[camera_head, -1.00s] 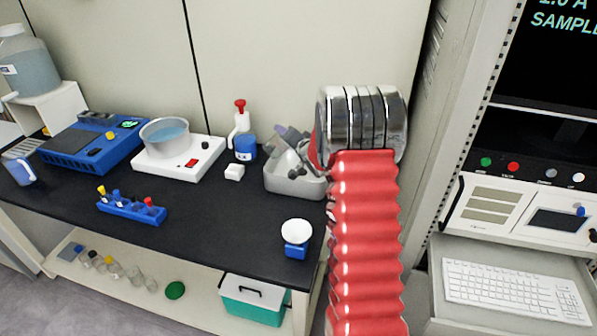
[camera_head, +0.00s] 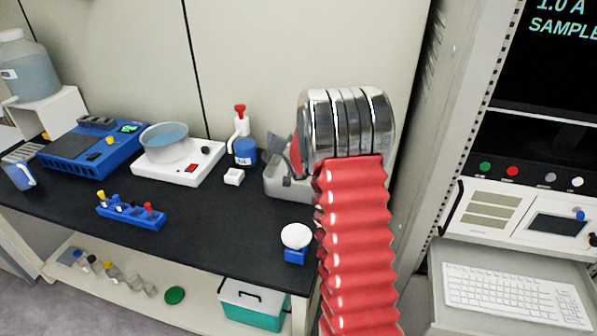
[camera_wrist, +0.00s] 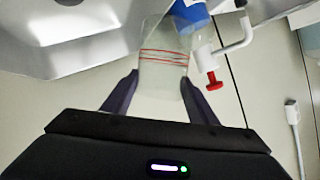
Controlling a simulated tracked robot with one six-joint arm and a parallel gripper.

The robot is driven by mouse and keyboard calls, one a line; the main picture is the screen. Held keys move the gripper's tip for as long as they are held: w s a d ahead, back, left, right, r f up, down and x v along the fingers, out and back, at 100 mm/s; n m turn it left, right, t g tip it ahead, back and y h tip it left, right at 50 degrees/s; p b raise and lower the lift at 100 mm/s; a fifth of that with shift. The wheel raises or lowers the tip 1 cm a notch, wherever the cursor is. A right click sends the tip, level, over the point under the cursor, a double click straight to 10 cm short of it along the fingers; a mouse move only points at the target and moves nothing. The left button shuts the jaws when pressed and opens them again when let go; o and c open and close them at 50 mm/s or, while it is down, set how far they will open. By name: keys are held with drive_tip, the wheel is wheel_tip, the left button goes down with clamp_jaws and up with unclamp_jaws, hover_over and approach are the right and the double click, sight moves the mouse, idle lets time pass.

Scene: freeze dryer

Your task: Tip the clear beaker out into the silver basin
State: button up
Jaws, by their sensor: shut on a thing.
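The clear beaker (camera_wrist: 163,55), marked with thin red lines, is between the two dark fingers of my gripper (camera_wrist: 160,82) in the wrist view. My gripper is shut on it. The silver basin (camera_wrist: 112,45) fills the upper left of the wrist view, with the beaker beside or over its edge; the height between them is unclear. In the head view the basin (camera_head: 280,190) stands at the bench's right end, partly hidden by my red-sleeved arm. Dark finger parts (camera_head: 277,152) show over it, and the beaker is hard to make out there. I cannot tell what the beaker holds.
A spray bottle (camera_head: 243,145) with a red top stands left of the basin, close to the beaker in the wrist view, where it appears upside down. A small white block (camera_head: 234,177), a blue-based white dish (camera_head: 296,238) and a hotplate (camera_head: 195,165) are nearby. A cabinet stands right.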

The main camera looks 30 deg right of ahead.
sight(265, 151)
drive_tip(key=shift+w+a, duration=0.1)
drive_tip(key=shift+a, duration=0.1)
drive_tip(key=shift+w+a+r+n+h+b, duration=0.25)
drive_tip(key=shift+a+r+n+b, duration=0.2)
drive_tip(key=shift+a+n, duration=0.25)
drive_tip(key=shift+w+a+f+n+g+h+b, duration=0.1)
drive_tip(key=shift+a+f+n+g+h+b, duration=0.05)
drive_tip(key=shift+a+n+h+b, duration=0.25)
drive_tip(key=shift+w+a+f+n+g+h+b, duration=0.15)
drive_tip(key=shift+a+n+b, duration=0.15)
drive_tip(key=shift+a, duration=0.15)
drive_tip(key=shift+w+a+r+n+h+b, duration=0.25)
drive_tip(key=shift+a+r+n+h+b, duration=0.2)
drive_tip(key=shift+a+n+b, duration=0.3)
drive_tip(key=shift+a, duration=0.1)
